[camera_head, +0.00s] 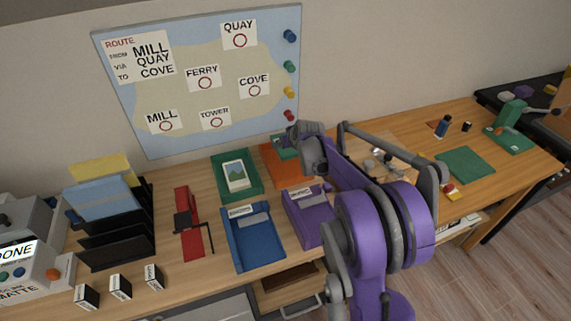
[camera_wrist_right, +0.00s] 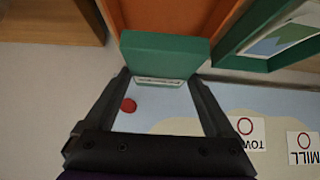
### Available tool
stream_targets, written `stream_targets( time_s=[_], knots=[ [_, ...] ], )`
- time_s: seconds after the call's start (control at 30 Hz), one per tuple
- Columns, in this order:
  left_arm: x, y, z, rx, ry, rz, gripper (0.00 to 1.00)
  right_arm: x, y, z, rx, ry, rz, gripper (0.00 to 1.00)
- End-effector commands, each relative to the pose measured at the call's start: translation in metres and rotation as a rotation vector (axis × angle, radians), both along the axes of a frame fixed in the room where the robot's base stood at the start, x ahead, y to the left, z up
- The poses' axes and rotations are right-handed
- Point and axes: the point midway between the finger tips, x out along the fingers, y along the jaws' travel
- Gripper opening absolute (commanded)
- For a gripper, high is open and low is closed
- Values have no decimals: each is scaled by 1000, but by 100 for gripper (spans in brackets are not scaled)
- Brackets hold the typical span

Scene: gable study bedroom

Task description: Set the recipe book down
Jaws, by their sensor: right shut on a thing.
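The recipe book is a green block (camera_wrist_right: 165,54) with a pale page edge, held between the fingertips of my right gripper (camera_wrist_right: 160,80) in the right wrist view. In the head view the green book (camera_head: 284,147) shows at the far end of the orange tray (camera_head: 283,175), partly hidden by my right gripper (camera_head: 297,141). The orange tray also shows beyond the book in the wrist view (camera_wrist_right: 165,14). I cannot tell whether the book touches the tray. My left gripper is not in view.
A green tray (camera_head: 217,184) with a picture card lies left of the orange tray. Blue (camera_head: 235,253) and purple (camera_head: 307,235) trays lie in front. The map board (camera_head: 180,100) stands close behind. A green mat (camera_head: 465,166) lies to the right.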

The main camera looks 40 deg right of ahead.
Motion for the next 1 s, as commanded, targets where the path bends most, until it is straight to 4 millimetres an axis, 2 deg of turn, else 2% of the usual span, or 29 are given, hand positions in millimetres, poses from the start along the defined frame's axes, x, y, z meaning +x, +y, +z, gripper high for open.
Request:
stream_targets(
  time_s=[0.03, 0.1, 0.37, 0.53, 0.93, 0.97, 1.0],
  knots=[
    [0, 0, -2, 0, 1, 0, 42, 1, 1, -12, 0, 0, 1, 21],
    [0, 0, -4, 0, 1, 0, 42, 0, 1, -24, -1, 0, 2, 21],
    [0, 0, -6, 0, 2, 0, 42, 1, 1, -47, -1, 0, 2, 21],
    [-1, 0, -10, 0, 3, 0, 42, 1, 1, -71, -1, 0, 2, 21],
    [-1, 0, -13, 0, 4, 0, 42, 0, 2, -79, -1, 0, 2, 21],
    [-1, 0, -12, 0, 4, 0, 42, 0, 2, -78, -1, 0, 2, 94],
    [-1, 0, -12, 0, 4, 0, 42, 0, 2, -78, -1, 0, 2, 100]
  ],
)
